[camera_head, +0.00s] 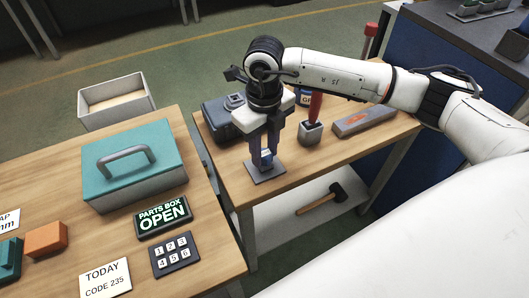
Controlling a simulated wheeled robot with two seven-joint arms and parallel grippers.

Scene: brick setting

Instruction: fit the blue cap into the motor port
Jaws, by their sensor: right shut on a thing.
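My right gripper (264,164) points down over the right-hand wooden table, its fingers shut on the small blue cap (267,156). The fingers hide part of the cap. Just below is a flat grey plate (267,175) on the table; I cannot tell whether the cap touches it. A dark blue-grey housing (218,118), which looks like the motor, stands behind and left of the gripper. I cannot make out its port. My left gripper is not in view.
A red-handled tool in a grey block (311,134) and a long grey block (363,121) stand right of the gripper. The left table holds a teal-lidded box (135,187), a "PARTS BOX OPEN" sign (163,217) and a keypad (174,255). A hammer (320,199) lies on the lower shelf.

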